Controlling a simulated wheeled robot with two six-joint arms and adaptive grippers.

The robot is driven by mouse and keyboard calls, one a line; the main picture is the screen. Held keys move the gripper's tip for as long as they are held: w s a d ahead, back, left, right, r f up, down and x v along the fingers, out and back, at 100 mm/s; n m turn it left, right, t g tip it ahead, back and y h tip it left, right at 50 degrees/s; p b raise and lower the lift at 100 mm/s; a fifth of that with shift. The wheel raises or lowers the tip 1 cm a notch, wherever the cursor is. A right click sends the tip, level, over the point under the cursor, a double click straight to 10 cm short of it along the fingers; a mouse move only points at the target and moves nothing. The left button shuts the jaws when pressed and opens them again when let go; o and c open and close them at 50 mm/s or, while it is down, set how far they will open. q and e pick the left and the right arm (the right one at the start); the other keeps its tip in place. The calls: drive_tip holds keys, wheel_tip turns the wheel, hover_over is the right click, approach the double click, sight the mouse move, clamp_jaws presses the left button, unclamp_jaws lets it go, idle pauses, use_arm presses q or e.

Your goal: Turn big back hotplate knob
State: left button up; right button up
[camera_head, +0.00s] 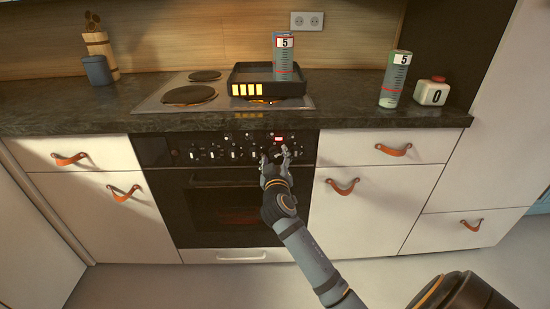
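The oven's black control panel (225,150) carries a row of small knobs with white marks. A small red light (279,138) glows on its right part. My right gripper (275,153) is at the right part of this panel, its two fingertips apart on either side of a dark spot, which may be a knob. The fingers hide that spot, so I cannot tell whether they touch it. The hob (160,103) above has a large front-left hotplate (188,95) and a smaller back-left one (205,76). A black pan covers its right side. My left gripper is not in view.
Another cylinder (395,80) and a white timer-like box (432,92) stand right on the dark counter (345,112). Leather pulls (342,187) stick out from drawers beside the oven.

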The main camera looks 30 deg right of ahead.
drive_tip(key=v, duration=0.7)
drive_tip(key=shift+s, duration=0.25)
drive_tip(key=shift+a, duration=0.1)
